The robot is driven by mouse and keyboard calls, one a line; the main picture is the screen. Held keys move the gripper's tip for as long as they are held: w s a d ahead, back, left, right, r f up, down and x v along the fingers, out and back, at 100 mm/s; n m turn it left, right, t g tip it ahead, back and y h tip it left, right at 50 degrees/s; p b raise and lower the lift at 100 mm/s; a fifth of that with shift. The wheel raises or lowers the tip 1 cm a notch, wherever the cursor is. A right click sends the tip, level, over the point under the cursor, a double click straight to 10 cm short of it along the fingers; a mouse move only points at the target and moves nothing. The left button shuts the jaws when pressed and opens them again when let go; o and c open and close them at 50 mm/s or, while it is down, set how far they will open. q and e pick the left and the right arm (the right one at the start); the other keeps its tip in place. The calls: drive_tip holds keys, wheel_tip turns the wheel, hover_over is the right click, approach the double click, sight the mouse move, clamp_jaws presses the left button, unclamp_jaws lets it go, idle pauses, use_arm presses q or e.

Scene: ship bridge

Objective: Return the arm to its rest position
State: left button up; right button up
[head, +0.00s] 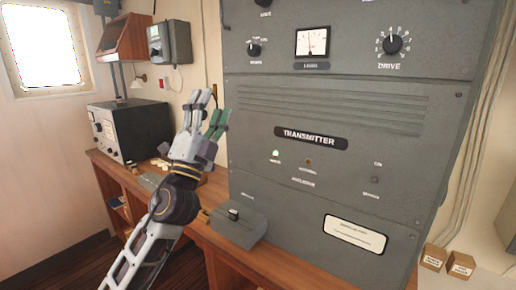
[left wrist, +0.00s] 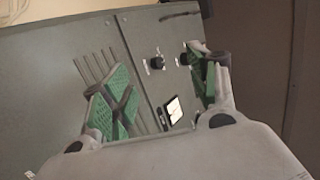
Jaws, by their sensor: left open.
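My left gripper (head: 211,112) is raised in front of the left edge of the grey transmitter cabinet, above the wooden desk. Its green-padded fingers point upward. In the left wrist view my left gripper (left wrist: 163,90) has its fingers spread wide with nothing between them. Behind the fingers that view shows the cabinet's face (left wrist: 75,85) with slots, knobs and a meter. My left arm comes up from the bottom of the head view. My right gripper is in neither view.
The transmitter cabinet (head: 330,110) stands close behind the gripper. A small grey box (head: 238,228) sits on the wooden desk (head: 190,228). A dark radio unit (head: 130,128) stands farther left. Open air lies left of the arm.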

use_arm(q)
drive_tip(key=w+a+f+n+g+y, duration=0.2)
drive_tip(key=a+f+n+y, duration=0.2)
drive_tip(key=f+n+y, duration=0.3)
drive_tip(key=w+a+f+n+g+y, duration=0.15)
drive_tip(key=a+f+n+y, duration=0.3)
drive_tip(key=f, duration=0.55)
drive_tip(key=s+a+f+n+g, duration=0.2)
drive_tip(key=f+g, duration=0.2)
drive_tip(key=f, duration=0.5)
drive_tip(key=s+a+f+n+g, duration=0.2)
drive_tip(key=f+n+g, duration=0.1)
drive_tip(key=f, duration=0.7)
drive_tip(key=s+d+f+n+g+h, duration=0.15)
drive_tip(key=s+f+g, duration=1.05)
drive_tip(key=s+f, duration=1.25)
wheel_tip(320, 180, down, 32)
drive_tip(key=s+a, duration=0.2)
drive_tip(key=s, duration=0.1)
drive_tip(key=s+a+f+g, duration=0.1)
drive_tip(key=s+a+f, duration=0.1)
drive_tip(key=s+f, duration=0.8)
drive_tip(key=s+a+f+g, duration=0.1)
drive_tip(key=s+a+f, duration=0.2)
drive_tip(key=s+f, duration=0.7)
drive_tip(key=shift+s+a, duration=0.35)
drive_tip(key=shift+s, duration=0.25)
